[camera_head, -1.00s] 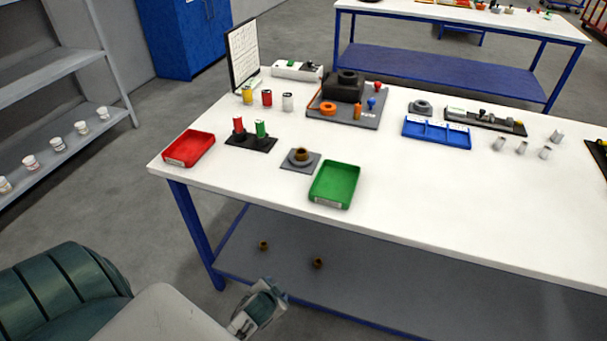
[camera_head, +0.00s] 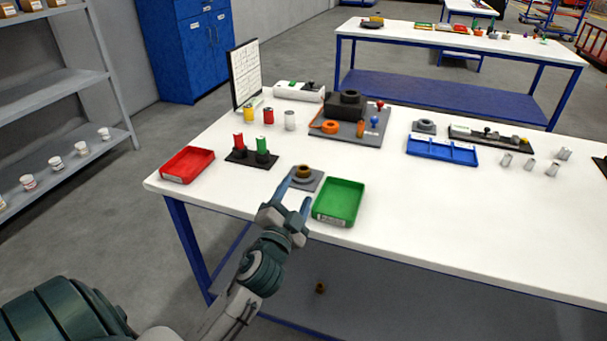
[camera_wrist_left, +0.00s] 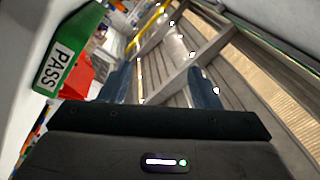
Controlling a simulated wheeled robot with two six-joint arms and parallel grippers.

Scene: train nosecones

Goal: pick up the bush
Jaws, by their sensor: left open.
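A brown bush (camera_head: 304,171) sits in a round grey holder on a square grey plate (camera_head: 315,184) on the white table. My left gripper (camera_head: 296,194) is open and empty, with its blue fingers spread. In the head view it overlaps the near left side of the plate; its height above the table is hard to tell. In the left wrist view its fingers (camera_wrist_left: 160,86) have nothing between them, and the bush is not recognisable there. Another small brown bush (camera_head: 320,287) lies on the lower shelf. My right gripper is not in view.
A green tray (camera_head: 325,217) stands close right of the plate; its PASS label (camera_wrist_left: 53,66) shows in the left wrist view. A red tray (camera_head: 187,178) and a black stand (camera_head: 239,159) with red and green cylinders are to the left.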

